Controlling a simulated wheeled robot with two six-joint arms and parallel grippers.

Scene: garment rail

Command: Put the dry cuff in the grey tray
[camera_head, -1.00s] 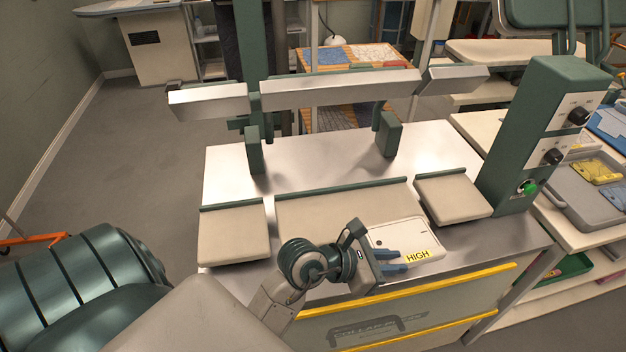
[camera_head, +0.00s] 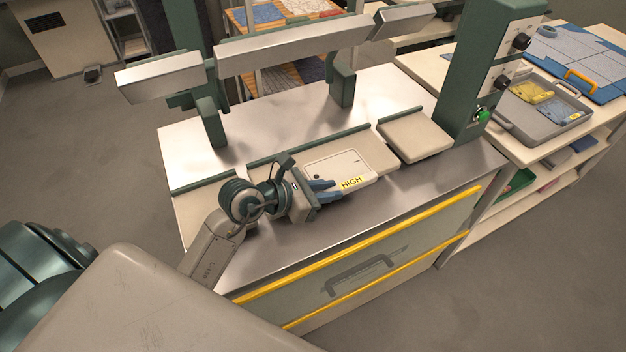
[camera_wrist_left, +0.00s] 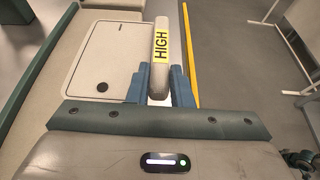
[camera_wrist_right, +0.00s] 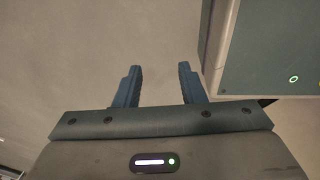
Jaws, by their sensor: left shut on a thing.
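My left gripper (camera_head: 325,190) is shut on a narrow pale bar with a yellow HIGH label (camera_wrist_left: 161,45), at the front of the press. The bar runs beside a flat cream panel (camera_wrist_left: 104,58) with a dark round spot. The panel also shows in the head view (camera_head: 338,163). My right gripper (camera_wrist_right: 157,86) is open and empty; the head view does not show it. The grey tray (camera_head: 500,125) is on the table at right, with a yellow piece (camera_head: 529,91) and a blue piece (camera_head: 560,110) in it. I cannot tell which piece is the dry cuff.
The press has a green control post (camera_head: 480,75), metal upper bars (camera_head: 290,45) and a pale right pad (camera_head: 415,137). A blue board (camera_head: 590,62) lies behind the tray. A dark panel (camera_wrist_right: 275,50) is close to my right gripper. Floor at lower right is clear.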

